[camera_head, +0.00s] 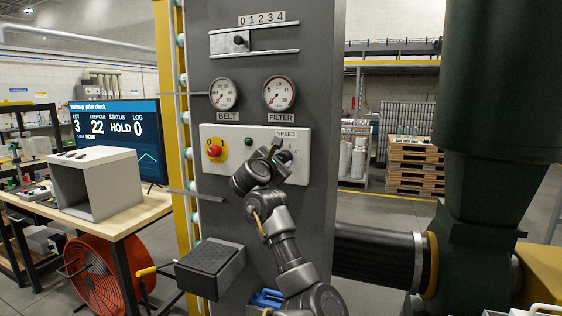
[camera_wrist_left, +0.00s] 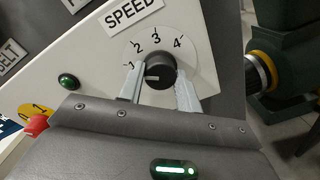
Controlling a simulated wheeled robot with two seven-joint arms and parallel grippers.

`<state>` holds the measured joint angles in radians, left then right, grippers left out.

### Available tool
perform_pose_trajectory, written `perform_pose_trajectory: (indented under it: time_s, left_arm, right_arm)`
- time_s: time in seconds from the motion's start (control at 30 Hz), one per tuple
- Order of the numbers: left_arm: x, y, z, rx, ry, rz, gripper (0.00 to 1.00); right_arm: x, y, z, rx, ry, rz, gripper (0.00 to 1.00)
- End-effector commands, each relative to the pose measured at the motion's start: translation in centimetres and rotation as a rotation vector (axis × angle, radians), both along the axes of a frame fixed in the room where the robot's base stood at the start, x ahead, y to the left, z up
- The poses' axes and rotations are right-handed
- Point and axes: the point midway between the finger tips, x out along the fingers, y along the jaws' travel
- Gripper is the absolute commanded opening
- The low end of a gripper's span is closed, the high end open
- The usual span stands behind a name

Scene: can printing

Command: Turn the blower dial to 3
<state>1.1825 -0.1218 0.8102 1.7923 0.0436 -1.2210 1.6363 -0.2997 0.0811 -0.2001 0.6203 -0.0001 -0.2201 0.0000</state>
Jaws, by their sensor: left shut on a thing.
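The dial (camera_wrist_left: 163,68) is a round black knob on a white disc marked 1 to 4, under a SPEED label (camera_wrist_left: 133,12) in the left wrist view. A white mark on the knob's face points left, near the 1 side. My left gripper (camera_wrist_left: 160,84) is shut on the knob, with one finger on each side of it. In the head view my left gripper (camera_head: 279,154) is at the right part of the white control panel (camera_head: 229,172), below the SPEED label (camera_head: 286,134), and hides much of the dial. My right gripper is not in view.
A red knob on a yellow plate (camera_head: 215,151) and a green button (camera_head: 249,142) sit left of the dial. Gauges (camera_head: 279,93) and a slider (camera_head: 240,40) are above. A grey box (camera_head: 210,268) juts out below. A dark duct (camera_head: 375,255) runs right.

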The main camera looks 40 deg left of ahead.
Motion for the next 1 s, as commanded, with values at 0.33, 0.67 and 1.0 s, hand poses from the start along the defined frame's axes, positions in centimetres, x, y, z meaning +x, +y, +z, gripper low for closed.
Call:
perform_pose_trajectory:
  time_s: [0.33, 0.67, 1.0]
  left_arm:
    - [0.0, 0.0, -0.2, 0.136, 0.047, 0.000, 0.11]
    - [0.0, 0.0, -0.2, 0.417, 0.147, 0.000, 0.11]
    - [0.0, 0.0, -0.2, 0.721, 0.254, 0.000, 0.11]
  right_arm:
    - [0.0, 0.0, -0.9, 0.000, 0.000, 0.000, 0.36]
    - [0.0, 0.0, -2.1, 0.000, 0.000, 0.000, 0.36]
    - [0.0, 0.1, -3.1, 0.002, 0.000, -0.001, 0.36]
